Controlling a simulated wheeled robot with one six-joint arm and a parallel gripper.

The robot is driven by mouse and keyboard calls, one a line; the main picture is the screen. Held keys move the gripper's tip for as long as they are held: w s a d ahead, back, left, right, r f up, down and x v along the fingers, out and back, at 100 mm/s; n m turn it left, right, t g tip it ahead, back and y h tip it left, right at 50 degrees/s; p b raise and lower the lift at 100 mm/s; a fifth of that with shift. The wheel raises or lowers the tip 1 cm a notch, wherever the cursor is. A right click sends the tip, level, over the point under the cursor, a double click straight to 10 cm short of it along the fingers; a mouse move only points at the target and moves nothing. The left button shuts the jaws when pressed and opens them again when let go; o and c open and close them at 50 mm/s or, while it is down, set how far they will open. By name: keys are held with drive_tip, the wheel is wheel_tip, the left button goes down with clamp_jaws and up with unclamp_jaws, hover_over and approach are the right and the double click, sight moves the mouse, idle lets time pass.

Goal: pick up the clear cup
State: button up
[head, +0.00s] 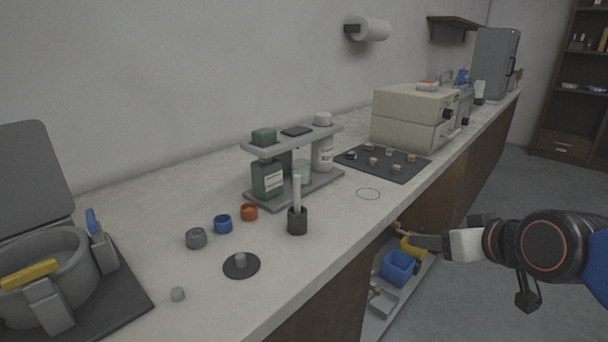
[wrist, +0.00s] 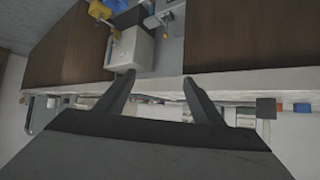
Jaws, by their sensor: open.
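A pale, see-through cup (head: 302,172), which looks like the clear cup, stands on the lower shelf of a small grey rack (head: 322,183) on the counter. It is between a dark green bottle (head: 267,178) and a white bottle (head: 323,153), which partly hide its sides. I cannot make it out in the wrist view. My gripper (head: 398,229) is in front of the counter's edge, to the right of the rack and well apart from the cup. In the wrist view my gripper (wrist: 160,80) has its two dark fingers spread, with nothing held between them.
A dark holder (head: 297,222) with a pale stick stands before the rack. Coloured rings (head: 222,224) and a round dark pad (head: 241,267) are to the left. A dark mat (head: 381,164) with small pieces lies right. A blue bin (head: 398,267) sits on a low shelf below.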

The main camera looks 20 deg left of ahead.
drive_tip(key=w+a+r+n+t+y, duration=0.1)
drive_tip(key=a+r, duration=0.1)
drive_tip(key=a, duration=0.4)
drive_tip(key=w+a+r+n+y, duration=0.1)
drive_tip(key=a+r+y, duration=0.1)
drive_tip(key=a, duration=0.4)
drive_tip(key=n+y, duration=0.1)
drive_tip(key=y, duration=0.1)
approach(305, 167)
drive_tip(key=shift+t, duration=0.3)
drive_tip(key=s+d, duration=0.3)
drive_tip(key=shift+s+d+f, duration=0.1)
drive_tip(key=shift+s+d, duration=0.2)
drive_tip(key=shift+w+a+y, duration=0.1)
drive_tip(key=shift+a+y, duration=0.2)
drive_tip(key=shift+a, duration=0.05)
drive_tip(key=x, duration=1.1)
drive_tip(key=shift+w+a, duration=0.2)
drive_tip(key=shift+w, duration=0.2)
drive_tip(key=shift+x, duration=2.55)
drive_tip(key=shift+w, duration=0.1)
drive_tip(key=c, duration=1.1)
